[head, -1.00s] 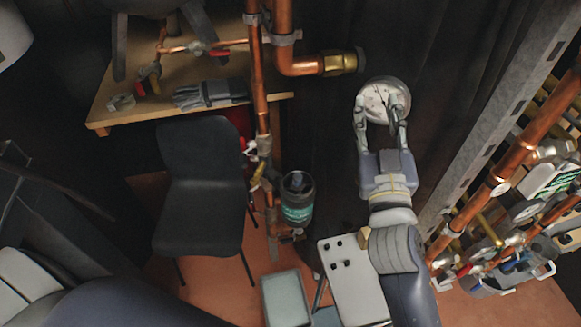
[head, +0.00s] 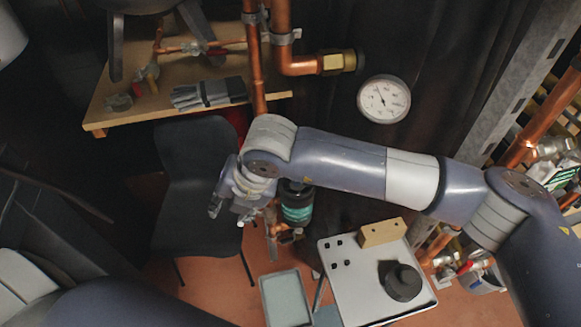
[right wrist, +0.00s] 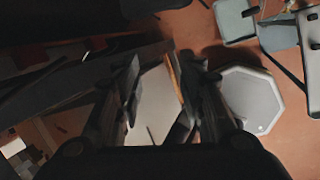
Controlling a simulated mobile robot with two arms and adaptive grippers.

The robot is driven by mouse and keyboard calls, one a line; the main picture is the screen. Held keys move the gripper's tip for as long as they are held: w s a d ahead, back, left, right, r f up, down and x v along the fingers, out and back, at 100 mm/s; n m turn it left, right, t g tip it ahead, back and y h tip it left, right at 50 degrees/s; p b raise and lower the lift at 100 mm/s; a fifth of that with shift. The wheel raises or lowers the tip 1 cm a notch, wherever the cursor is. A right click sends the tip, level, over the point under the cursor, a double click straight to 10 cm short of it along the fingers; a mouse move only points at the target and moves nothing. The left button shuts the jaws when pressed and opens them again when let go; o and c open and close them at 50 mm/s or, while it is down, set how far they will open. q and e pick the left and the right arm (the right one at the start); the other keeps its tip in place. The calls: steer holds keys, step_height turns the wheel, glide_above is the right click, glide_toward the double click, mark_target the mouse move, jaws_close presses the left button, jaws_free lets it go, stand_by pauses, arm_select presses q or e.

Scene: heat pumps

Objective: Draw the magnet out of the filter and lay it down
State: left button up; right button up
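I cannot make out the magnet in either view. My right gripper (head: 236,207) is just left of the filter, in front of the black chair, pointing down and to the left. The right wrist view shows its two fingers (right wrist: 157,90) apart with nothing held between them. My left gripper is not in view.
A white tray table (head: 350,296) bears a black round cap (head: 402,282), a wooden block (head: 383,233) and small black pieces. A grey-green bin (head: 286,298) stands beside it. A black chair (head: 190,170), a bench (head: 110,115) with gloves, and a gauge (head: 384,99) are behind.

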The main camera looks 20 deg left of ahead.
steer(key=w+d+r+m+t+h, duration=0.15)
steer(key=w+d+t+h, duration=0.35)
steer(key=w+d, duration=0.5)
steer(key=b, duration=0.4)
glide_above(296, 189)
step_height(296, 189, down, 6)
steer(key=f, duration=0.1)
steer(key=shift+a+b, duration=0.1)
steer(key=shift+b, duration=0.75)
jaws_close()
